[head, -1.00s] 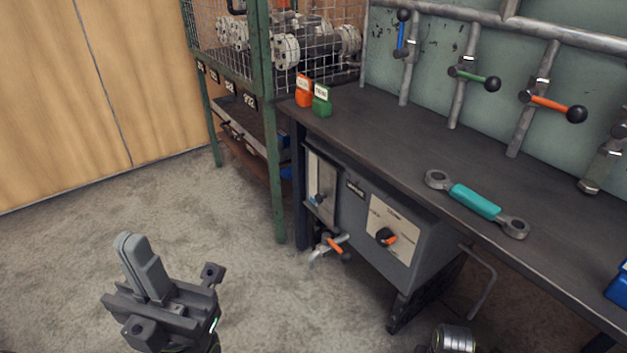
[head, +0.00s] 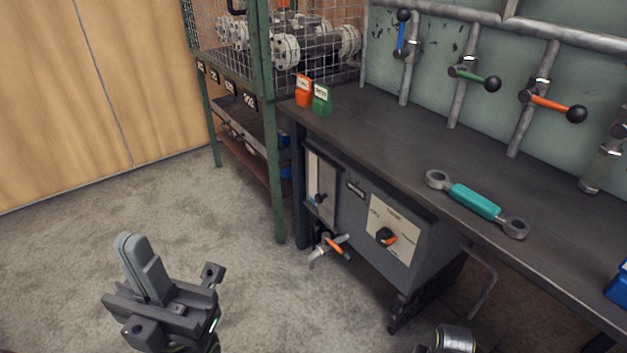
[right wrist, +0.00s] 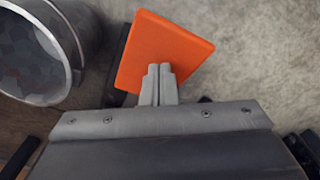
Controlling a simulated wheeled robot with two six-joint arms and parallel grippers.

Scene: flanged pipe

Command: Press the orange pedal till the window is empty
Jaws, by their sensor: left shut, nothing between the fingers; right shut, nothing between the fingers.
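The orange pedal (right wrist: 165,42) is in the right wrist view, a flat tilted plate low over the floor. My right gripper (right wrist: 158,70) is shut and empty, its fingertips overlapping the near edge of the pedal; whether they press on it I cannot tell. The pedal is not seen in the head view. The window (head: 322,178) is a narrow upright strip on the grey cabinet (head: 350,225) under the bench; a little blue shows low in it beside a dark knob, and the exact level is too small to read. My left gripper (head: 138,262) is shut and empty over open floor.
A grey metal cylinder (right wrist: 38,50) stands left of the pedal. The cabinet has an orange-handled tap (head: 333,245) and a dial (head: 386,236). Floor at left is clear.

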